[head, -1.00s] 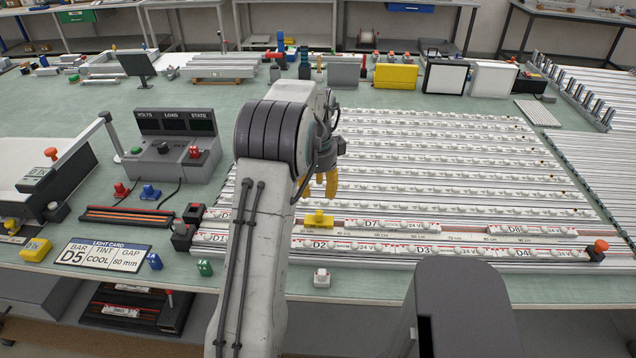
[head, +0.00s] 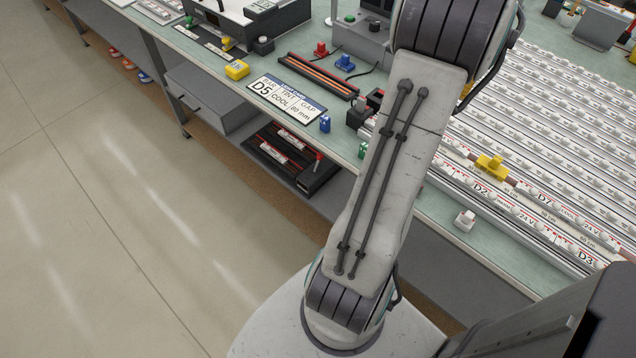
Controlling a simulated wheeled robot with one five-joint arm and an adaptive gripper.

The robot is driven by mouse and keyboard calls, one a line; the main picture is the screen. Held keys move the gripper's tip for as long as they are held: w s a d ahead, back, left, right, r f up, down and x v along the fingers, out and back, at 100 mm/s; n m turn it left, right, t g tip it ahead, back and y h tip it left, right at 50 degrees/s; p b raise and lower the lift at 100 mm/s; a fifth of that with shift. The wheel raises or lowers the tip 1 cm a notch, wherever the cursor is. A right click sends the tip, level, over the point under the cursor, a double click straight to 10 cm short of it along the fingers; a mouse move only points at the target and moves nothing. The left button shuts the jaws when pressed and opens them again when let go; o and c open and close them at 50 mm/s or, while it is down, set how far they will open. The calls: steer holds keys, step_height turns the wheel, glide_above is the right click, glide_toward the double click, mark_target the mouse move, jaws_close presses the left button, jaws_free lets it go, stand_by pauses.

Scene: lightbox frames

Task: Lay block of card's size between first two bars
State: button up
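In the head view, the light card (head: 287,98) lies near the table's front edge and reads BAR D5, TINT COOL, GAP 80 mm. A small blue block (head: 325,124) stands beside it, and a small green block (head: 363,151) is farther right, close to my arm. A small white block (head: 465,219) sits near the front edge, right of my arm. A yellow block-like piece (head: 491,166) sits on the rails by the bars marked D2 (head: 482,189) and D7 (head: 546,198). Block sizes are unreadable. Only a yellow sliver of my gripper (head: 466,93) shows behind my arm; its opening is hidden.
The bar marked D3 (head: 585,259) lies farther right. A black and orange rack (head: 317,76) lies behind the card. Red (head: 320,48) and blue (head: 345,63) plugs stand behind it. A black tray (head: 312,178) with bars is on the lower shelf. Open floor is at left.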

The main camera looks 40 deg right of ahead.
steer(key=w+a+r+n+t, duration=0.1)
steer(key=w+a+n, duration=0.35)
steer(key=a, duration=0.35)
steer(key=w+a+r+n, duration=0.1)
steer(key=w+a+n, duration=0.2)
steer(key=a+n, duration=0.35)
steer(key=w+a+r+n+t, duration=0.1)
steer(key=w+a+n, duration=0.25)
steer(key=a, duration=0.65)
steer(key=s+a+f+n, duration=0.2)
steer(key=s+a+n, duration=0.1)
steer(key=a+n, duration=0.3)
steer(key=s+a+f+n+t+y, duration=0.1)
steer(key=s+a+f+n, duration=0.1)
steer(key=a+n, duration=0.5)
steer(key=s+a, duration=0.1)
steer(key=a, duration=0.3)
steer(key=shift+s+a+t+y, duration=0.25)
steer(key=shift+s+t+y, duration=0.05)
steer(key=shift+d, duration=0.1)
